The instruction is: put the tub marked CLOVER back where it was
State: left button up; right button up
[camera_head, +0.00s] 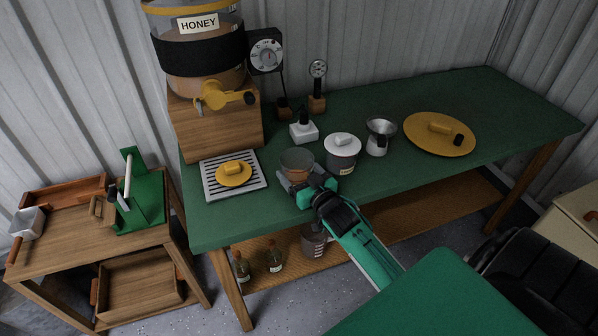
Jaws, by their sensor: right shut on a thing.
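My right gripper (308,190) reaches in from the lower right and is shut on a small open tub (297,160) with a brownish inside, at the front of the green table. The gripper hides the tub's lower front, and I see no writing on it. I cannot tell whether it touches the tabletop. Just right of it stands a grey tub (343,158) with a white lid and a small label too small to read. My left gripper is not in view.
A HONEY tank (199,50) with a yellow tap stands on a wooden block. Below the tap, a slatted tray (214,190) holds a yellow lid (234,174). A metal funnel cup (380,137) and large yellow lid (428,146) stand right. The right table end (520,115) is clear.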

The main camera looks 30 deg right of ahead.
jog(key=o, duration=1.1)
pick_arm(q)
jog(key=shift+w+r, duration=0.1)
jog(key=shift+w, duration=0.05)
pick_arm(e)
jog(key=shift+r, duration=0.1)
jog(key=shift+s, duration=0.35)
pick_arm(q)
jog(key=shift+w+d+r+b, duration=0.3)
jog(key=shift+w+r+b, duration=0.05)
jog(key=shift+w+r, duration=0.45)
pick_arm(e)
jog(key=s, duration=1.1)
jog(key=shift+s+a, duration=0.15)
jog(key=shift+a, duration=0.05)
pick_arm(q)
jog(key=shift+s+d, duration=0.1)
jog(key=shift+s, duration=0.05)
